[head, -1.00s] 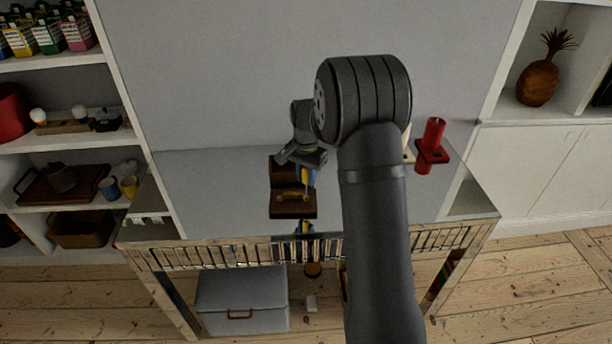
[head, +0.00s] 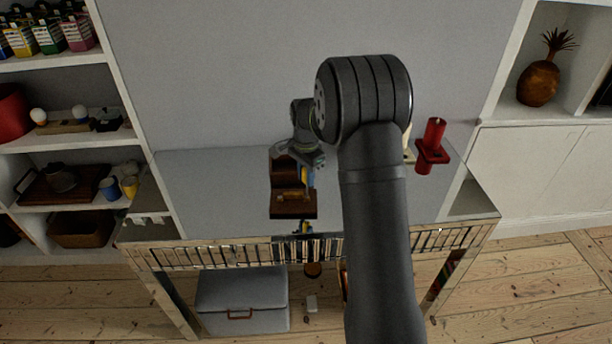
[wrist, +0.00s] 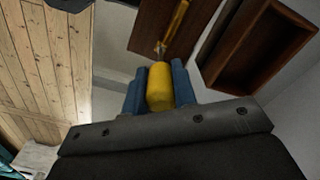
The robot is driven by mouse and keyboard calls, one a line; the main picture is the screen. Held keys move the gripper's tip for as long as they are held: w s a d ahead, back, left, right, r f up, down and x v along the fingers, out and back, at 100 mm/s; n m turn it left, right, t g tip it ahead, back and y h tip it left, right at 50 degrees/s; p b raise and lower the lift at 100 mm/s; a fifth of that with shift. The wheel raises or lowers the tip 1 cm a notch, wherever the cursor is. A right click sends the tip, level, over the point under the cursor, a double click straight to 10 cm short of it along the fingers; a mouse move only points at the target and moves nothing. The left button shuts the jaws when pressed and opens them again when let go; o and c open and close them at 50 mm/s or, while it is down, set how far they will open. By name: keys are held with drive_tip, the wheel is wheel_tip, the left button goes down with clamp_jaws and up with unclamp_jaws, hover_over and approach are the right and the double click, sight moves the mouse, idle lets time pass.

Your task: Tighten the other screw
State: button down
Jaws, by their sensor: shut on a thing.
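My gripper (wrist: 157,90) is shut on a yellow screwdriver handle (wrist: 160,86), with a blue finger on each side of it. The screwdriver's metal tip end points at a brown wooden piece (wrist: 147,28), beside a yellow strip (wrist: 175,27) on that piece. I cannot tell whether the tip touches a screw; no screw head is clear. In the head view my gripper (head: 307,174) is over the brown wooden piece (head: 292,210) on the grey table top, partly hidden by my arm.
An open dark brown box-like part (wrist: 262,55) is at the right in the wrist view. A red candle in its holder (head: 432,152) stands on the table at right. A grey box (head: 242,298) is below the table. The table's left side (head: 215,195) is clear.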

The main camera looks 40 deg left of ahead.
drive_tip(key=shift+r, duration=0.35)
drive_tip(key=n, duration=0.4)
drive_tip(key=shift+n, duration=0.3)
drive_tip(key=n, duration=1.1)
drive_tip(key=shift+w+d, duration=0.1)
drive_tip(key=shift+f, duration=0.5)
idle(0.7)
drive_tip(key=m, duration=0.3)
drive_tip(key=shift+m, duration=0.3)
